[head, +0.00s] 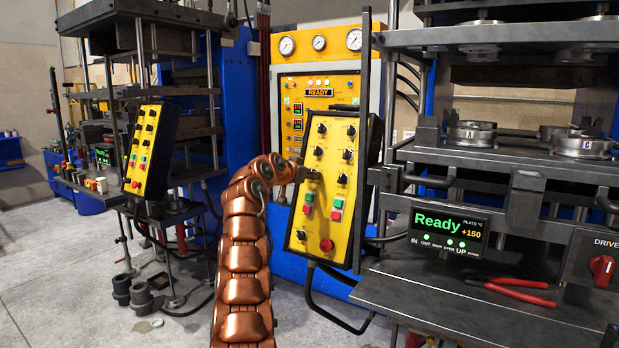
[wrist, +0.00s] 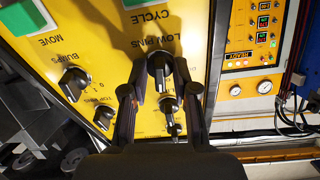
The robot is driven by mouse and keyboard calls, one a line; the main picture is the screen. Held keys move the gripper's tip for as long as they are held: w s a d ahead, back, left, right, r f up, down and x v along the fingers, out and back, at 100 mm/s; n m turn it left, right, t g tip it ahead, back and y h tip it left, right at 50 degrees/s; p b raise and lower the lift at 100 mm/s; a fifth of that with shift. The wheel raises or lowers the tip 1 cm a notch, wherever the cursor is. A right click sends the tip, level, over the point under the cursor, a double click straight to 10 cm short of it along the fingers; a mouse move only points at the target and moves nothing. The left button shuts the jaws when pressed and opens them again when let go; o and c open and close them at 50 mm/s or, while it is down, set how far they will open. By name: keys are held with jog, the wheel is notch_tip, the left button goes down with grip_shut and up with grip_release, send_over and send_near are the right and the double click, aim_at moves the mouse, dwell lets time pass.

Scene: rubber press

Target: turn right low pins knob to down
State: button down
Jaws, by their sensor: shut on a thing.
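The low pins knob (wrist: 160,70) is a round black knob on the yellow face of the tilted control panel (head: 331,192). In the wrist view, where lettering is upside down, it sits beside the LOW PINS label. My gripper (wrist: 160,66) has one finger on each side of it and is shut on it. Which way the knob points is hard to tell. In the head view my gripper (head: 306,174) reaches the left column of the panel from the left and covers this knob.
Close by are the bumps knob (wrist: 75,82), another knob (wrist: 170,106) between my fingers nearer the wrist, and a green button (head: 309,197). Right of the panel is the press with a Ready display (head: 449,231) and red-handled pliers (head: 512,290). A second panel (head: 146,150) stands left.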

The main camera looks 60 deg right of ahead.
jog(key=n+b, duration=0.1)
jog(key=n, duration=0.4)
jog(key=shift+n, duration=0.4)
jog(key=n+b, duration=0.1)
jog(key=n, duration=0.2)
jog(key=shift+s+r+t, duration=0.1)
jog(key=shift+r+t, duration=0.05)
jog(key=shift+t, duration=0.15)
jog(key=shift+n, duration=1.1)
jog(key=c, duration=1.2)
grip_release()
